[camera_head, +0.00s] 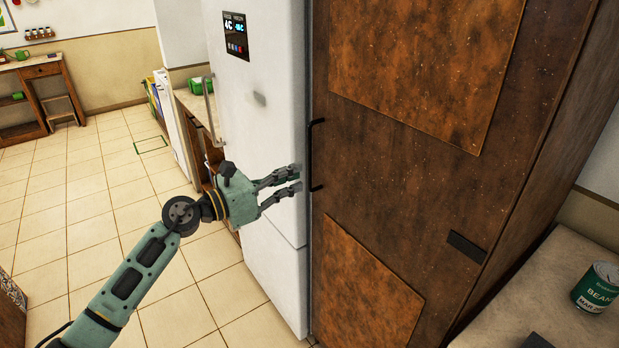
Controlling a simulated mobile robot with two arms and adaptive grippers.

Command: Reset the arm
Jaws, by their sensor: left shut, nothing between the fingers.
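My left arm (140,270) reaches in from the lower left, grey-green with dark joints. My left gripper (297,179) is shut and empty. It points right, in front of the white fridge (270,110), with its fingertips just left of the black handle (316,155) of a tall brown cabinet. I cannot tell whether the fingertips touch anything. My right gripper is not in view.
The tall brown cabinet (410,190) fills the right middle. A counter (560,265) with a green can (596,287) is at the lower right. A wooden table (35,75) stands far left. The tiled floor (80,200) at left is largely clear.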

